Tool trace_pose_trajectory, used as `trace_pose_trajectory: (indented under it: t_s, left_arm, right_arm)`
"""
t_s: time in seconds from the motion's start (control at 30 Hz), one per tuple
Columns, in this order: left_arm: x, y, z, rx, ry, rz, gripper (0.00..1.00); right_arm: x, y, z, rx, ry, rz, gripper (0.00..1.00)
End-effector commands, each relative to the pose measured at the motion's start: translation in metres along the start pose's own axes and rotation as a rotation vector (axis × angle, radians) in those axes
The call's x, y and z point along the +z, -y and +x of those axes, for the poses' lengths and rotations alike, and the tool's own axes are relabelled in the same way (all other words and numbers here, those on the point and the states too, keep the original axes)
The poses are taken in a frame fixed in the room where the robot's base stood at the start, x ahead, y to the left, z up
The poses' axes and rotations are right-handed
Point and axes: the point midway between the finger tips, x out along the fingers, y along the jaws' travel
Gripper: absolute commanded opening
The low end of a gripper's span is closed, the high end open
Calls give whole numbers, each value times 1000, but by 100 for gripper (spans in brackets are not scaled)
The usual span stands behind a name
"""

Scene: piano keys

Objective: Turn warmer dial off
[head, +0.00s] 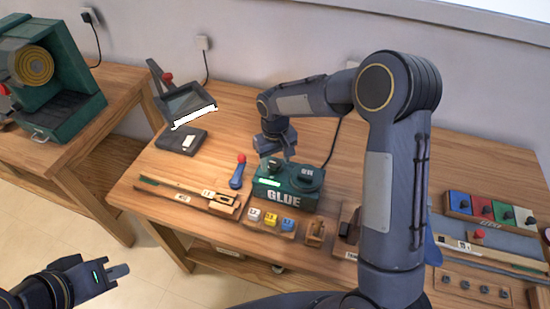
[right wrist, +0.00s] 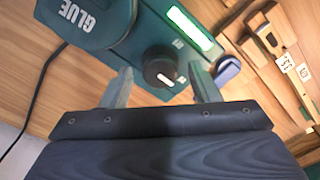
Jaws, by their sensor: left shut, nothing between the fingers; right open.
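The green glue warmer (head: 287,190) stands on the wooden bench, with GLUE lettered on its front. In the right wrist view its round black dial (right wrist: 158,64) carries a white mark that points toward the lower right. A lit green strip (right wrist: 190,29) is beside the dial. My right gripper (right wrist: 161,72) is open, with one finger on each side of the dial and gaps showing between. In the head view my right gripper (head: 284,153) is over the warmer's top. My left gripper (head: 118,271) is shut and empty, low at the left, away from the bench.
A round lidded pot (head: 308,177) is on the warmer's right. Small coloured blocks (head: 271,219) sit in front. Several coloured squares (head: 490,210) are at the right. A screen device (head: 186,101) is at the back.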

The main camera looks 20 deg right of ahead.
Motion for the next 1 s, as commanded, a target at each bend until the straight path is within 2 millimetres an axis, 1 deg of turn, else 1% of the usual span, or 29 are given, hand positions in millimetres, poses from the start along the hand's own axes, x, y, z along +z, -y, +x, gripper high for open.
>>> trace_pose_trajectory:
  t_s: [0.13,0.47,0.5,0.77,1.0]
  left_arm:
    - [0,0,0,0,0,0,0]
    - [0,0,0,0,0,0,0]
    - [0,0,0,0,0,0,0]
    - [0,0,1,0,0,0,0]
    - [2,2,4,0,0,0,0]
  right_arm:
    - [0,0,0,0,0,0,56]
    - [0,0,0,0,0,0,13]
    - [0,0,0,0,0,0,11]
    - [0,0,0,0,-1,-32,11]
    - [0,0,0,0,-2,-161,11]
